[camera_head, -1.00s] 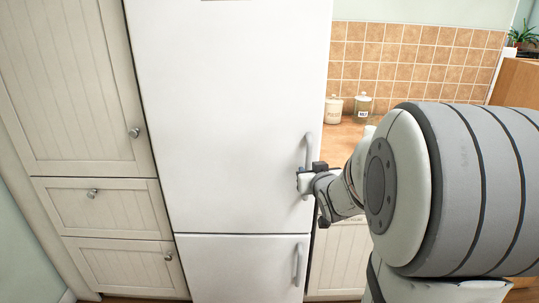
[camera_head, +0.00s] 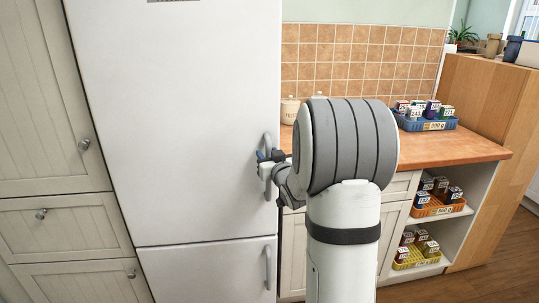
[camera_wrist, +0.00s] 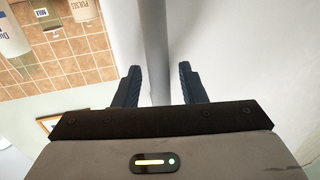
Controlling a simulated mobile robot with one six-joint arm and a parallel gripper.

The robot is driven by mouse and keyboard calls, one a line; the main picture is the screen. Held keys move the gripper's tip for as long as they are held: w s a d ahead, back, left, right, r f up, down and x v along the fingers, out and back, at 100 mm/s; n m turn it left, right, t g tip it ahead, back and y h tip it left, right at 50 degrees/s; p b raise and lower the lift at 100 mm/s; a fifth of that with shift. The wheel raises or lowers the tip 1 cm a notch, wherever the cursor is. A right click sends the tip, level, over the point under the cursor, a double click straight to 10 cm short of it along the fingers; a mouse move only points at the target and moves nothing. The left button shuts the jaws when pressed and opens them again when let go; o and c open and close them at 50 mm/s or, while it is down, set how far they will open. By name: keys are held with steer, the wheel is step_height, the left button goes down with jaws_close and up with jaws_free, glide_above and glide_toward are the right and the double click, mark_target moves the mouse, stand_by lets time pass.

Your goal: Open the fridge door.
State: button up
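The white fridge door (camera_head: 175,120) is the tall upper door. It looks shut, its lower edge in line with the smaller door (camera_head: 210,270) below. Its vertical grey handle (camera_head: 267,142) is at the right edge. In the wrist view, the handle (camera_wrist: 154,40) runs between the two dark fingers of my gripper (camera_wrist: 159,72). The fingers stand apart on either side of it, with a visible gap on the right.
Cream cabinets (camera_head: 65,235) stand left of the fridge. A wooden counter (camera_head: 440,149) is at the right, with a blue crate (camera_head: 440,126) on it and more crates on shelves below. Open floor (camera_head: 500,265) shows at the lower right.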

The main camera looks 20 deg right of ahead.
jaws_close()
stand_by(0.4)
